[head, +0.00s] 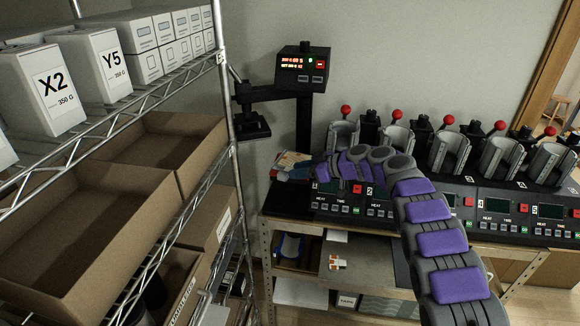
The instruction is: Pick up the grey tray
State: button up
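My purple and grey arm reaches from the lower right to the left end of the bench. My gripper (284,173) is small in the head view, beside a colourful printed item (290,159); I cannot tell whether they touch or whether the fingers are open or shut. A flat grey piece (372,261), possibly the grey tray, shows below the bench top at the lower shelf level. A small white and orange item (337,262) lies on it. My gripper is above and to the left of this piece. My arm partly covers the piece's right side.
A row of mug presses (496,160) with red-knobbed levers and control panels fills the bench (272,214). A black machine with a lit display (303,66) stands behind its left end. A wire rack (226,100) with white boxes (96,62) and open cardboard bins (80,240) stands at left.

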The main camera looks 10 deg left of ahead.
aim_at(283, 174)
jog(key=shift+w+a+f, duration=0.2)
jog(key=shift+a+f, duration=0.1)
jog(key=shift+a, duration=0.3)
jog(key=shift+p+x, duration=0.3)
jog(key=shift+x, duration=2.5)
jog(key=shift+s+d+f, duration=0.15)
jog(key=shift+s+f, duration=0.05)
jog(key=shift+c, duration=0.3)
jog(key=shift+d, duration=0.1)
grip_shut()
